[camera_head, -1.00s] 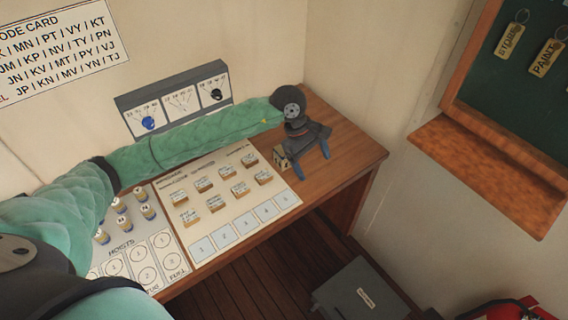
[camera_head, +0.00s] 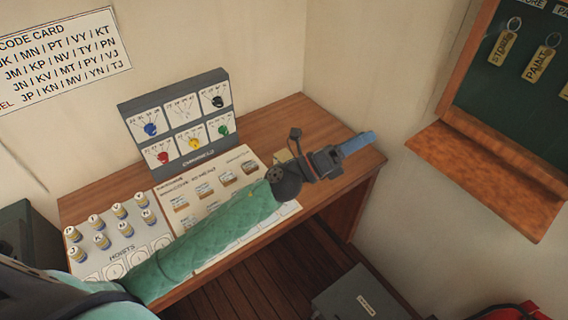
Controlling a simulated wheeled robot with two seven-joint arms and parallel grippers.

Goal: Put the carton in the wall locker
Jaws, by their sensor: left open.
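A small tan box (camera_head: 283,156), perhaps the carton, stands on the wooden desk (camera_head: 262,122) towards its right end, partly hidden behind my left wrist. My left gripper (camera_head: 362,142) is open and empty. It is over the desk's right end, its blue fingers pointing right, away from the box. My right gripper is out of view. I see nothing that is clearly the wall locker; an open wall cabinet with a green back (camera_head: 533,75) and hanging key tags is at the upper right.
A grey panel of coloured plugs (camera_head: 178,118) stands at the desk's back. Several labelled pegs (camera_head: 100,240) and a sheet with small blocks (camera_head: 228,180) lie left of the box. A grey case (camera_head: 360,296) is on the floor. A wooden ledge (camera_head: 485,180) juts from the right wall.

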